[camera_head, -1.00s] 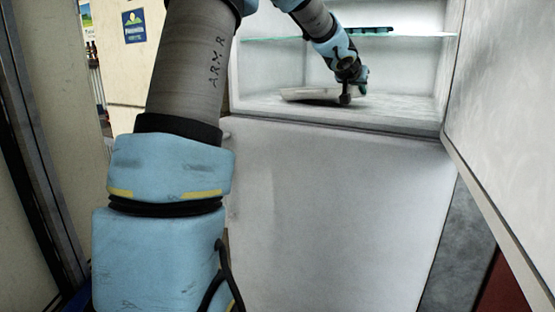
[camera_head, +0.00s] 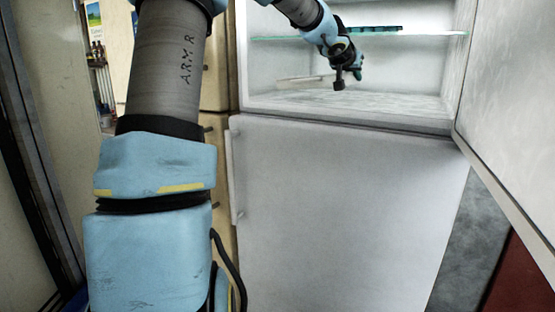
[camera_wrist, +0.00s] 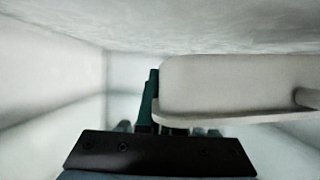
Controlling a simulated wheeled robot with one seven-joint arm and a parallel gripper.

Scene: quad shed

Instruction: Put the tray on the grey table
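The tray (camera_head: 302,81) is pale and shallow, inside the open white fridge, raised a little above the compartment floor. My gripper (camera_head: 350,75) is at its right end in the head view, with the fingers partly hidden by the wrist. In the wrist view the tray (camera_wrist: 225,85) fills the right, its rim against the green fingers of my gripper (camera_wrist: 150,100). The gripper appears shut on the tray's edge. I see no grey table in either view.
The fridge (camera_head: 345,210) has a glass shelf (camera_head: 430,35) above the tray, with a teal item (camera_head: 375,29) on it. Its open door (camera_head: 515,110) stands at the right. A wall panel (camera_head: 45,130) is close on the left.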

